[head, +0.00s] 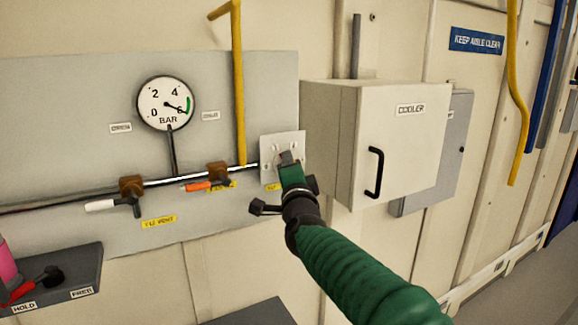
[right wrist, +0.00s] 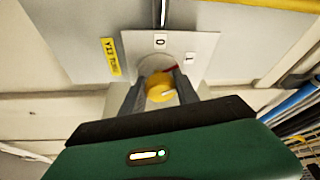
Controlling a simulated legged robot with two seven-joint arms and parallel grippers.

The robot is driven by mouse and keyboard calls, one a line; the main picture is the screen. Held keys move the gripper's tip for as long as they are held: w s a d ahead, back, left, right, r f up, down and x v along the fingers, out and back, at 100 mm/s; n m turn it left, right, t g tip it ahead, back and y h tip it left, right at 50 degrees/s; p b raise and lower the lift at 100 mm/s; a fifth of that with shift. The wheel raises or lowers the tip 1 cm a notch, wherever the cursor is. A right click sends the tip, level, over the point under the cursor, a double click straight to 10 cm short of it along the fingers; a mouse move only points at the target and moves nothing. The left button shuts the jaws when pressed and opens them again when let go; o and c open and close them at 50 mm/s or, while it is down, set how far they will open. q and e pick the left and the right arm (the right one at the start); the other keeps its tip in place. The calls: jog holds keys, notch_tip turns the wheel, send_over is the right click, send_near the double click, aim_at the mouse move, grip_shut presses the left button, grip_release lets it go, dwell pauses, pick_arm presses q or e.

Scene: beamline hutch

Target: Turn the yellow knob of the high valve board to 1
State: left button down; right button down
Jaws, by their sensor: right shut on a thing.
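The yellow knob (right wrist: 160,88) shows in the right wrist view, in front of a pale round base on a white plate (right wrist: 205,45). The plate carries a 0 at the top and a 1 to the right. A thin red mark shows beside the knob, on the side towards the 1. A light mark lies on the knob's face. My right gripper (right wrist: 158,92) is shut on the knob, one finger on each side. In the head view my right gripper (head: 288,160) is at the white plate (head: 270,147) and hides the knob. My left gripper is not in view.
The cooler box (head: 385,155) juts out just right of the plate. A yellow pipe (head: 238,90) runs down to its left. Valves with white (head: 101,205) and orange (head: 197,186) handles sit on the pipe to the left, below a pressure gauge (head: 166,103). A dark shelf (head: 60,275) is at lower left.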

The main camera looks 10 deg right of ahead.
jog(key=shift+f, duration=0.15)
jog(key=c, duration=1.1)
grip_release()
jog(key=shift+o, duration=1)
jog(key=shift+w+d, duration=0.1)
jog(key=s+a+f+b, duration=0.1)
jog(key=s+b, duration=0.4)
jog(key=s, duration=1.1)
jog(key=shift+s+f+b, duration=0.3)
jog(key=shift+f, duration=0.05)
